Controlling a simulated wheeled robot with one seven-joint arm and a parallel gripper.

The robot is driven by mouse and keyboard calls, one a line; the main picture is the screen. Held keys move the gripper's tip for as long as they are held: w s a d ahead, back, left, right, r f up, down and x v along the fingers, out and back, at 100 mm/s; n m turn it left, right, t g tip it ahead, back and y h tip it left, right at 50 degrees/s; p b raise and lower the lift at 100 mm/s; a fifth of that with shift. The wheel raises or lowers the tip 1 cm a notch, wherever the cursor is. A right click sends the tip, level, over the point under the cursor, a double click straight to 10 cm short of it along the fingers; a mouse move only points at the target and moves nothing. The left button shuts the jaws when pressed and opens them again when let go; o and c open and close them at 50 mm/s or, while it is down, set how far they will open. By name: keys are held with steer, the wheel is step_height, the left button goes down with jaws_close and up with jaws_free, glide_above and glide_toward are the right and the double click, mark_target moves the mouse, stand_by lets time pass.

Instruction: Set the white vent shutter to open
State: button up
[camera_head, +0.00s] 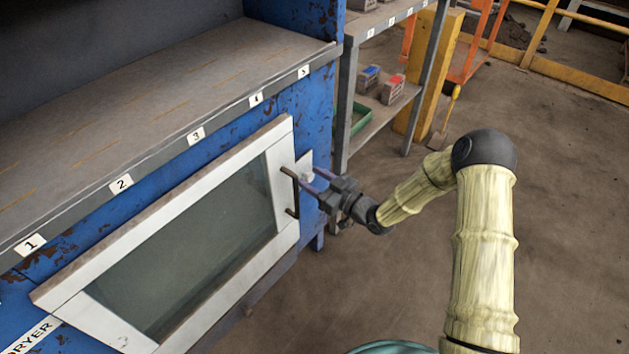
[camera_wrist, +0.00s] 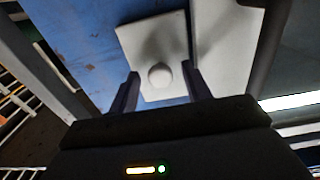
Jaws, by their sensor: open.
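The white vent shutter (camera_wrist: 137,39) appears to be the small tilted white plate on the blue dryer front, with a round white knob (camera_wrist: 160,76). In the head view the shutter (camera_head: 304,161) sits just right of the framed door, partly hidden by my gripper. My gripper (camera_head: 309,181) is open and faces the plate. In the wrist view the knob shows between the fingertips of my gripper (camera_wrist: 160,73), one finger on each side. I cannot tell whether either finger touches it. The vent opening behind the plate is not visible.
The white-framed glass door (camera_head: 190,245) has a dark bar handle (camera_head: 291,192) close left of my gripper. A grey ledge with number tags (camera_head: 225,118) runs above. A grey shelf rack (camera_head: 347,110) stands behind to the right. Open floor (camera_head: 570,200) lies at right.

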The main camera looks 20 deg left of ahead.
steer(key=shift+c, duration=0.5)
jaws_close()
steer(key=shift+w+d, duration=0.55)
steer(key=shift+w, duration=0.75)
steer(key=shift+w+d, duration=0.6)
steer(key=shift+w, duration=0.75)
steer(key=shift+w+d, duration=0.55)
steer(key=shift+w, duration=0.75)
steer(key=shift+o, duration=0.5)
jaws_free()
steer(key=shift+w, duration=0.1)
steer(key=p+v, duration=0.3)
steer(key=v, duration=1.4)
steer(key=shift+s+d+p, duration=0.2)
steer(key=shift+s+p, duration=0.05)
steer(key=shift+p, duration=0.15)
